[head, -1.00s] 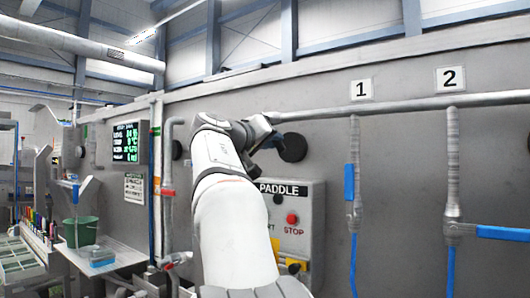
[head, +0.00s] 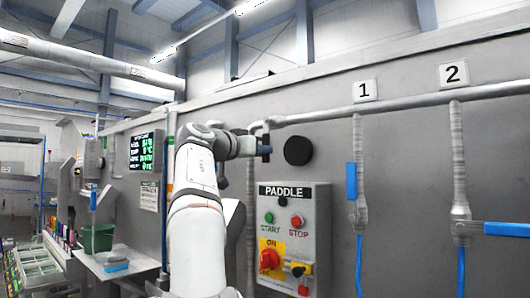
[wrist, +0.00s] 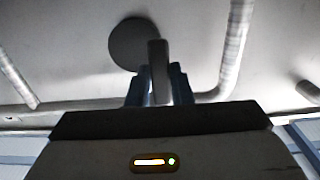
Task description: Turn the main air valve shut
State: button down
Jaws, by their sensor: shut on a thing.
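My gripper (head: 265,149) is at the wall, left of a black round disc (head: 298,151) in the head view. In the wrist view the blue fingers of my gripper (wrist: 158,88) are shut on a grey upright lever (wrist: 158,62). The lever overlaps the edge of the dark disc (wrist: 128,42). No label marks this lever as the main air valve. My fingers hide its lower part. In the head view, the blue handle of valve 1 (head: 351,181) lies along its pipe, and the blue handle of valve 2 (head: 508,229) stands across its pipe.
A grey pipe (head: 400,105) runs along the wall. The PADDLE control box (head: 321,215) with knobs and buttons is below the disc. A lit screen (head: 141,151), a green bucket (head: 97,238) and a shelf are at the left.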

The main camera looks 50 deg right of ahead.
jog(key=shift+r, duration=0.15)
jog(key=c, duration=1.3)
grip_release()
jog(key=shift+a, duration=0.1)
jog(key=a, duration=0.2)
jog(key=a+b, duration=0.1)
jog(key=a, duration=0.2)
jog(key=a+b, duration=0.1)
jog(key=a, duration=0.1)
jog(key=shift+w+a, duration=0.3)
jog(key=shift+a, duration=0.05)
